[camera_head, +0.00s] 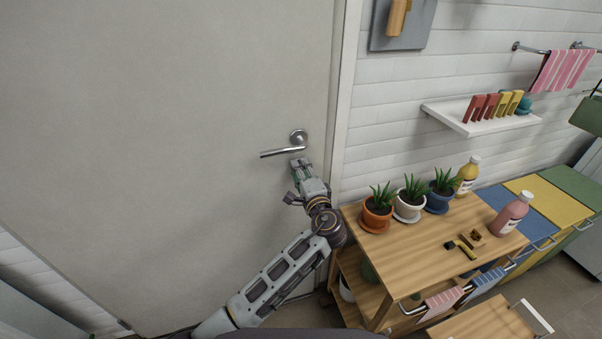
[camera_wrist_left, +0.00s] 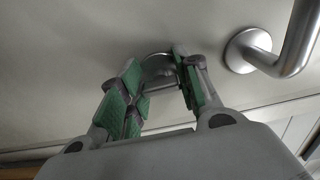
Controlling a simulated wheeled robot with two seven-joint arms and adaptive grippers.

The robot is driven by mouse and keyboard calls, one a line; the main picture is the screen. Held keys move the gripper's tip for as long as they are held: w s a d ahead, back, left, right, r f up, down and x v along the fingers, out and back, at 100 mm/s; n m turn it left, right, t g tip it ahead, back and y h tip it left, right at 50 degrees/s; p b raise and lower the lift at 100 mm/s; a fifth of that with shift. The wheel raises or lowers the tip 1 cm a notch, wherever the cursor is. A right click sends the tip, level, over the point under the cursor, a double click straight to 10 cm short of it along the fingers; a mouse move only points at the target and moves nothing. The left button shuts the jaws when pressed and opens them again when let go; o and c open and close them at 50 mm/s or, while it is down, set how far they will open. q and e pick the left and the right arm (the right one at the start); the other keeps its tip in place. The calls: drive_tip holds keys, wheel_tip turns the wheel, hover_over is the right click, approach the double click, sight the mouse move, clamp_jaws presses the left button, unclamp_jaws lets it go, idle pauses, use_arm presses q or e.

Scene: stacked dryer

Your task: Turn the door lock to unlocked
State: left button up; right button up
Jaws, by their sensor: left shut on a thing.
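The white door (camera_head: 180,130) fills the left of the head view and looks closed. Its silver lever handle (camera_head: 283,152) points left from a round plate. My left gripper (camera_head: 298,165) is at the door just below the handle. In the left wrist view, the green-padded fingers of my left gripper (camera_wrist_left: 160,85) are shut on the door lock (camera_wrist_left: 156,66), a small silver round piece on the door. The fingers hide much of the lock, so its turned position cannot be told. The handle (camera_wrist_left: 295,45) is to the right there, apart from the fingers. My right gripper is not in view.
A wooden cart (camera_head: 425,237) stands right of the door. It bears potted plants (camera_head: 410,198), a yellow bottle (camera_head: 467,176) and a pink bottle (camera_head: 511,214). A white wall shelf (camera_head: 482,120) is above it. The door frame (camera_head: 340,100) is close to the gripper's right.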

use_arm(q)
drive_tip(key=o, duration=1)
drive_tip(key=shift+o, duration=0.2)
drive_tip(key=shift+p, duration=0.3)
